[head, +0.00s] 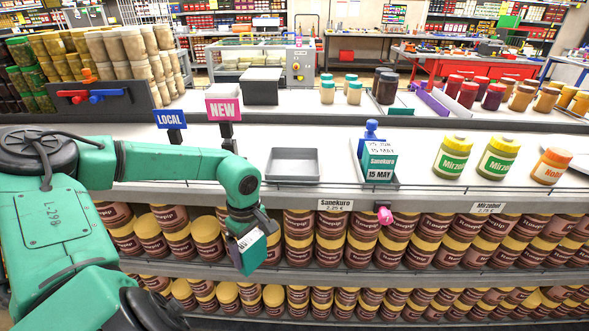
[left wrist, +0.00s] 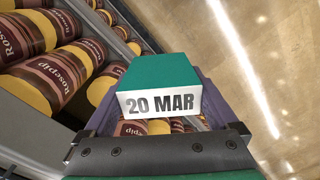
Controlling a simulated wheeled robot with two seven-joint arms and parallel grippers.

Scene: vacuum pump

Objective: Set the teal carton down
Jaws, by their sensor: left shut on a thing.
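My left gripper (head: 249,228) is shut on a teal carton (head: 257,256), in front of the shelf below the counter edge. The carton hangs tilted in the head view. In the left wrist view the same teal carton (left wrist: 160,76) shows a white face reading "20 MAR" between the fingers. My right gripper is in neither view.
An empty grey tray (head: 291,164) sits on the counter left of the carton row. Yellow-lidded jars (head: 451,158) stand at the right. Rosepip jars (head: 328,239) fill the shelves below. A pink knob (head: 384,216) sticks out at the counter edge.

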